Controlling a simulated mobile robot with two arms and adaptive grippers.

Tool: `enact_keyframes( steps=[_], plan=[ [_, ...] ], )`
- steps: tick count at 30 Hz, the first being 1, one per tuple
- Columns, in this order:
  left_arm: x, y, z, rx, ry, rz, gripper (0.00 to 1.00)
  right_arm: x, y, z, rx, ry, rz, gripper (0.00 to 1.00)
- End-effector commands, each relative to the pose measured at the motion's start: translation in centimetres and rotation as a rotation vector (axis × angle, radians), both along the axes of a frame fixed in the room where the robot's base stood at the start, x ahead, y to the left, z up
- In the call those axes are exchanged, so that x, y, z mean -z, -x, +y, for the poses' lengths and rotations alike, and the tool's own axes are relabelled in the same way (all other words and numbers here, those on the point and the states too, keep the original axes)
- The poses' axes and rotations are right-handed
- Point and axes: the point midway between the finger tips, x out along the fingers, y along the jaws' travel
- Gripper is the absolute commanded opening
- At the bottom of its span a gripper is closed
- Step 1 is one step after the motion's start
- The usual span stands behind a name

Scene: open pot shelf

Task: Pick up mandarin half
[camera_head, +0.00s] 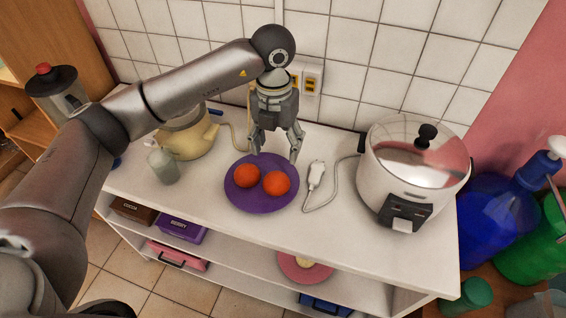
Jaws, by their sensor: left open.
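Two round orange fruit pieces lie side by side on a purple plate (262,203) on the white counter. They are the left mandarin half (246,175) and the right mandarin half (276,183). Their cut faces do not show. My left gripper (275,156) points down just behind and above the plate. Its fingers are spread apart, with nothing between them. I cannot tell its exact height above the fruit. My right gripper is not in view.
A rice cooker (412,180) stands to the right, and a cable with a white plug (316,175) lies beside the plate. A yellow kettle (188,138) and a grey-green bottle (163,166) stand to the left. The tiled wall closes off the back.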

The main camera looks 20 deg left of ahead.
Motion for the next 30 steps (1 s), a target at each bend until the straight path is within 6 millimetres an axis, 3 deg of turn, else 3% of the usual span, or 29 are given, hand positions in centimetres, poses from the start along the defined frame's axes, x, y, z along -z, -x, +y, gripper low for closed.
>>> enact_keyframes(
  steps=[4, 10, 14, 17, 24, 30],
  plan=[
    [1.6, 0.0, 0.5, -0.009, -0.020, 0.004, 0.64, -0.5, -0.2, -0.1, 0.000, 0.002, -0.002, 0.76],
    [4.6, 0.1, 0.4, -0.006, -0.016, 0.002, 0.64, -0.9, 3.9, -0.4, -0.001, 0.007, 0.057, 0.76],
    [5.5, 0.1, 0.3, -0.005, -0.015, 0.002, 0.64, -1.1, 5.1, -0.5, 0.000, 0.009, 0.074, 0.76],
    [6.3, 0.3, 0.2, -0.005, -0.016, 0.004, 0.64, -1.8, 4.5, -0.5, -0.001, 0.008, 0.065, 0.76],
    [9.9, 0.5, 0.0, -0.004, -0.014, 0.005, 0.64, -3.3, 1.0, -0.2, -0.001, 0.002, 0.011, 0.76],
    [10.6, 0.4, 0.0, -0.004, -0.013, 0.001, 0.64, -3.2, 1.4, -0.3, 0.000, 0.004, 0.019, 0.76]
  ],
)
